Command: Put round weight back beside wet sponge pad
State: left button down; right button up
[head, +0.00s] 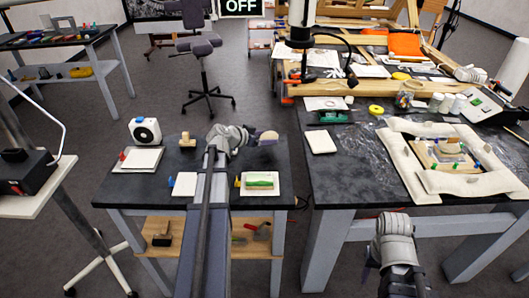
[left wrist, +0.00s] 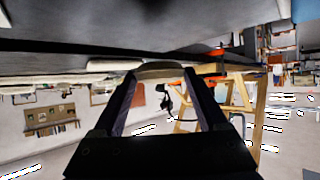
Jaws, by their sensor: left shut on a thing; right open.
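My left gripper (head: 252,138) reaches over the small dark table from the near side. It is shut on a rounded tan and dark object, which I take for the round weight (head: 268,136). In the left wrist view the weight (left wrist: 165,70) sits between the two fingertips, partly hidden by them. It is held above the table's far right part. A green and pale block, possibly the wet sponge pad (head: 260,181), lies on a white tile below and nearer. My right gripper (head: 393,225) is open, low in front of the right table; its fingertips are hard to make out.
The large right table (head: 345,185) carries a padded frame (head: 400,170). A floor gap separates the tables.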

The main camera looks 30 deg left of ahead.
aim_at(264, 150)
pick_arm(q)
notch_tip(264, 150, down, 4)
jog(key=b, duration=0.3)
jog(key=shift+r+b, duration=0.2)
jog(key=shift+b, duration=0.1)
jog(key=shift+f, duration=0.25)
grip_release()
jog(key=shift+r, duration=0.1)
